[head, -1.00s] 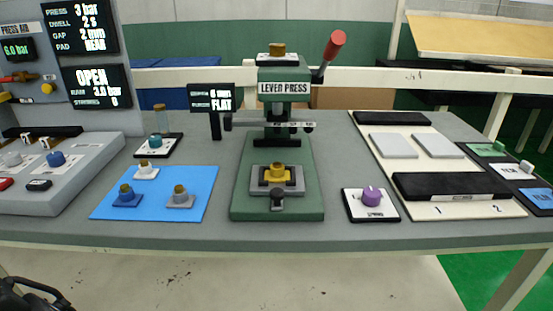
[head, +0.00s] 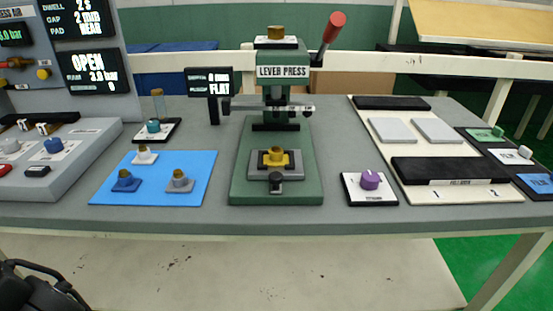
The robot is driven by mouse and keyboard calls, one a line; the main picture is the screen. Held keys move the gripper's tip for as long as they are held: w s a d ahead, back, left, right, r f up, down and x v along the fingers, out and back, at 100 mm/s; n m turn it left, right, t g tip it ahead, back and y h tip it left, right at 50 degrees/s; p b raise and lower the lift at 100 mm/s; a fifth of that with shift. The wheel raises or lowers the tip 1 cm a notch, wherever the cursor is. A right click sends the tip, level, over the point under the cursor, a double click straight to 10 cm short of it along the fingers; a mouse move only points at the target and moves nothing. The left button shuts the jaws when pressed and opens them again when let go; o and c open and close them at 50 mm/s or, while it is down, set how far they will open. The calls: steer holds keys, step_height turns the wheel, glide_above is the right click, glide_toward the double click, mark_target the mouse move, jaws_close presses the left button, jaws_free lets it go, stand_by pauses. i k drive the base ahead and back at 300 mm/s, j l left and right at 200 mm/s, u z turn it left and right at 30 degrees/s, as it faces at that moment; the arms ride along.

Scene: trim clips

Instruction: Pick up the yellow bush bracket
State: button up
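The yellow bush bracket (head: 275,158) sits on the dark and grey fixture of the green lever press (head: 240,185), below the press ram. It looks upright, with a brownish bush standing on top of it. Nothing of mine touches it. A black part of my gripper (head: 38,288) shows at the lower left corner, below and well apart from the bench top. Its fingertips are not clear, so I cannot tell whether it is open or shut.
On the blue mat (head: 205,165) stand a blue bracket (head: 125,180), a grey bracket (head: 180,180) and a white one (head: 144,155). A purple knob (head: 370,180) is right of the press. The red-handled lever (head: 335,30) rises above it. A white board (head: 470,194) lies right.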

mark_target(273, 160)
steer(key=i+j, duration=0.1)
steer(key=j, duration=0.2)
steer(key=i+j, duration=0.15)
steer(key=j, duration=0.15)
steer(key=i+j+z, duration=0.1)
steer(key=j, duration=0.15)
steer(key=j+z, duration=0.15)
steer(key=z, duration=1.4)
steer(key=i+j, duration=0.05)
